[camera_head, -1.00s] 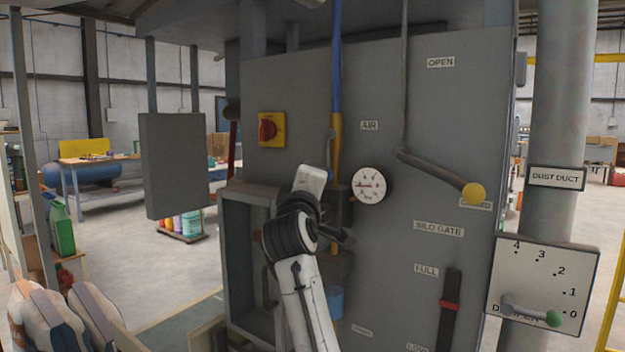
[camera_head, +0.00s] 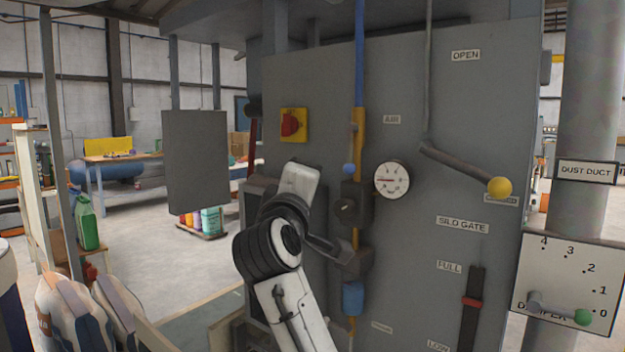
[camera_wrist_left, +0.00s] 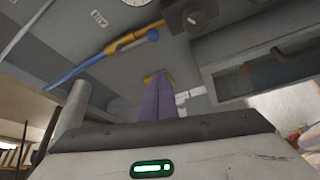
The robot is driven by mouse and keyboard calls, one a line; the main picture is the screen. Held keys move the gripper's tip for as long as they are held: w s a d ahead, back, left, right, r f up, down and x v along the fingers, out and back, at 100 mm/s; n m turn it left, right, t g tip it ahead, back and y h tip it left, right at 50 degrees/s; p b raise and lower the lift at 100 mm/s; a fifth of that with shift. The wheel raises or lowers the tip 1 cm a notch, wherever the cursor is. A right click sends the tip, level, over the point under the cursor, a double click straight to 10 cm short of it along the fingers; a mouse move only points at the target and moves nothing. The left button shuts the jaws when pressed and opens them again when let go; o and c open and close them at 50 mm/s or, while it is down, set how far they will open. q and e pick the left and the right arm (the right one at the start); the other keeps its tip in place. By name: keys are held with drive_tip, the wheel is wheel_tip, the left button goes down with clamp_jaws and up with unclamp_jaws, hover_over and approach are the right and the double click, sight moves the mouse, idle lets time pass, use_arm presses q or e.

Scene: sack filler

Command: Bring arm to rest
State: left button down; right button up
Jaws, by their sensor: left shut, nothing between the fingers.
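My left arm (camera_head: 278,250) rises from the bottom middle of the head view, bent at a black joint, in front of the grey machine panel (camera_head: 440,130). In the left wrist view my left gripper (camera_wrist_left: 158,80) has its purple-grey fingers together, with nothing between them. It looks clear of the panel and the yellow and blue air pipe. In the head view the gripper is mostly hidden behind the wrist. My right gripper is not in view.
The panel carries an air pipe (camera_head: 359,80), a round gauge (camera_head: 391,180), a red switch (camera_head: 292,124) and a yellow-knobbed lever (camera_head: 460,170). The green-knobbed damper lever (camera_head: 560,308) points near 0. Filled sacks (camera_head: 75,315) stand lower left. Open floor lies behind them.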

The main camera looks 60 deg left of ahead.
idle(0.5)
use_arm(q)
drive_tip(key=w+d+f+m+h, duration=0.35)
drive_tip(key=d+f+m, duration=0.25)
drive_tip(key=f, duration=0.4)
drive_tip(key=w+d+f+m+t+h, duration=0.1)
drive_tip(key=w+d+f+m+h, duration=0.3)
drive_tip(key=f, duration=0.6)
drive_tip(key=w+d+f+m+h, duration=0.2)
drive_tip(key=w+d+f+m, duration=0.3)
drive_tip(key=d+f+m, duration=0.3)
drive_tip(key=s+d+f+m+g+h, duration=0.1)
drive_tip(key=s+d+f, duration=0.2)
drive_tip(key=f, duration=0.5)
drive_tip(key=s+d+f+m+g+h, duration=0.1)
drive_tip(key=s+d+f+m+h, duration=0.15)
drive_tip(key=f, duration=0.45)
drive_tip(key=s+d+f+m+g+h, duration=0.1)
drive_tip(key=s+d+f, duration=0.3)
drive_tip(key=f, duration=0.4)
drive_tip(key=s+d+f+m+g+h, duration=0.1)
drive_tip(key=s+d+f, duration=0.3)
drive_tip(key=s+f, duration=0.2)
drive_tip(key=s+d+f+m+g+h, duration=0.1)
drive_tip(key=s+d+f+m+g, duration=0.1)
drive_tip(key=s+d+f, duration=0.2)
drive_tip(key=s+f, duration=0.3)
drive_tip(key=s, duration=0.3)
drive_tip(key=shift+d+g, duration=0.3)
drive_tip(key=shift+d, duration=0.1)
